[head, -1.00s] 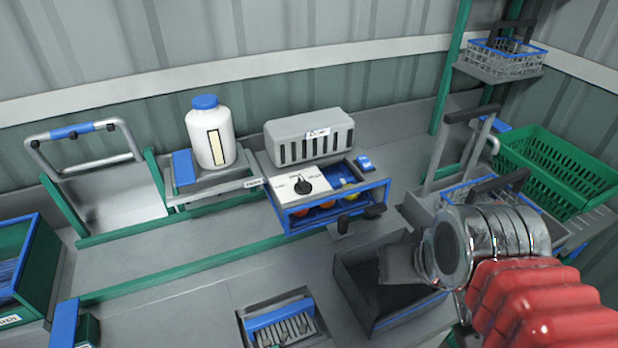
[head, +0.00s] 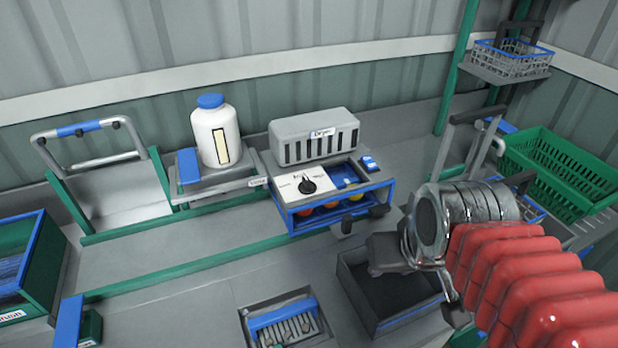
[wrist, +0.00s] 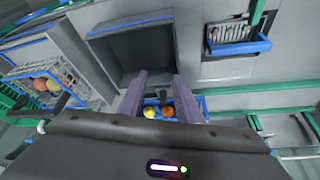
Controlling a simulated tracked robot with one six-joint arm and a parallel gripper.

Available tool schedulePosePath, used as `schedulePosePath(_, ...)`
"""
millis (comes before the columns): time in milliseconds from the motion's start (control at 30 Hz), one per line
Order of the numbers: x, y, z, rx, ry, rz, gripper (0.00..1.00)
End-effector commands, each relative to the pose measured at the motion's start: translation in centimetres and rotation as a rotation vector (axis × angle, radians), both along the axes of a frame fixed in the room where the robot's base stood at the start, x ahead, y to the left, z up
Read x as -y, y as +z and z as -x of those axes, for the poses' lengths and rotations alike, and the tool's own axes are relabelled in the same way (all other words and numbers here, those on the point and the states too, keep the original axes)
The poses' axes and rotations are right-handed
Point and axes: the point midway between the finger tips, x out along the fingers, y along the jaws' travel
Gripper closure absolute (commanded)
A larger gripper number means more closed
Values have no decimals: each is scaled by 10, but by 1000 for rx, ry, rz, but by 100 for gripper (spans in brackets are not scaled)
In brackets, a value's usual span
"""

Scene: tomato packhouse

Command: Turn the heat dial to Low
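The black heat dial (head: 307,185) sits on a white panel (head: 288,189) on the blue-framed dryer unit (head: 291,228) in the head view. Small labels stand around the dial; they and its exact setting are too small to read. My gripper (wrist: 160,78) shows in the wrist view with its two fingers spread apart and nothing between them. In the head view my gripper (head: 380,255) is right of and nearer than the dial, apart from it. I cannot make out the dial in the wrist view.
A grey vented box (head: 314,136) stands behind the dial. A white jar (head: 215,135) stands left. An open dark bin (head: 385,300) lies below my gripper.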

Motion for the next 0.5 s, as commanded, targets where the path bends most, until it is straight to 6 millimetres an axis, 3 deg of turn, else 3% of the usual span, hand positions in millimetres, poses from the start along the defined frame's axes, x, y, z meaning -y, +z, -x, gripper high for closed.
schedulePosePath(500, -44, 26, -76, -57, 110, -2, 69)
